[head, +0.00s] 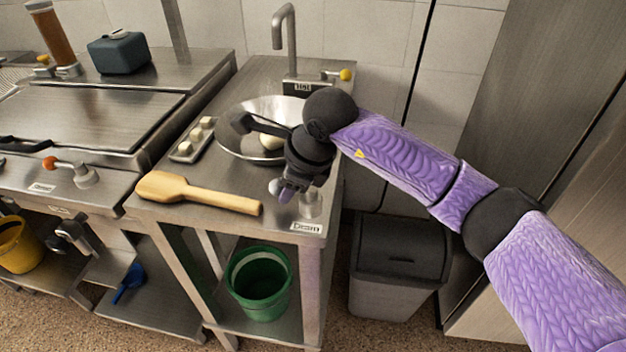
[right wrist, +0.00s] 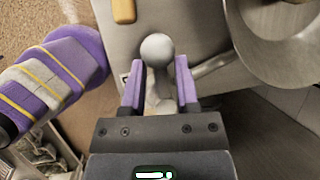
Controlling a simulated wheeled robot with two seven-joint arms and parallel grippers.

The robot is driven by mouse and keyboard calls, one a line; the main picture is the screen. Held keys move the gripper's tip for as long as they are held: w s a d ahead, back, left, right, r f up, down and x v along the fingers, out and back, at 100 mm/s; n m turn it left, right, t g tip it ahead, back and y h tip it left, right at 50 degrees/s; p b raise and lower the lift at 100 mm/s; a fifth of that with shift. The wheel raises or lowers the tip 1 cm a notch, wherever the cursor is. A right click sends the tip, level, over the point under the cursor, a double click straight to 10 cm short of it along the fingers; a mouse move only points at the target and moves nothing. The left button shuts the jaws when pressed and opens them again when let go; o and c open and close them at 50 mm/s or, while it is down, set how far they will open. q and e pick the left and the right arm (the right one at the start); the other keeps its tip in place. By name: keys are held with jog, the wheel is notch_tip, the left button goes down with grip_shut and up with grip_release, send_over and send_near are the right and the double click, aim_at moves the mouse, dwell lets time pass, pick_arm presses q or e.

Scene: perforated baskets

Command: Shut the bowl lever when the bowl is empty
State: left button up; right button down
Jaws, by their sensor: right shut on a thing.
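The metal bowl (head: 235,148) is set into the counter below a tap. A dark handle-like shape crosses it and a pale round thing (head: 271,142) shows inside; I cannot tell what that is. My right gripper (head: 288,192) is low at the counter's front right corner, beside the bowl. In the right wrist view, its purple fingers (right wrist: 158,85) are on either side of the bowl lever (right wrist: 157,50), which has a grey ball knob, and are shut on it. The bowl's rim (right wrist: 240,45) shows at right there. My left gripper is out of view.
A wooden paddle (head: 195,192) lies along the counter front, left of the lever. A small tray with pale blocks (head: 193,140) stands left of the bowl. A green bucket (head: 259,283) is on the shelf below. A lidded grey bin (head: 396,265) stands at right.

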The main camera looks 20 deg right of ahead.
jog(key=c, duration=0.7)
grip_release()
jog(key=shift+r, duration=0.1)
jog(key=o, duration=0.3)
pick_arm(q)
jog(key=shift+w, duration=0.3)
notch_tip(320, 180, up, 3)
jog(key=p, duration=0.3)
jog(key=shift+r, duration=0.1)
pick_arm(e)
jog(key=v, duration=0.9)
jog(key=shift+s+d+r, duration=0.1)
jog(key=shift+r, duration=0.25)
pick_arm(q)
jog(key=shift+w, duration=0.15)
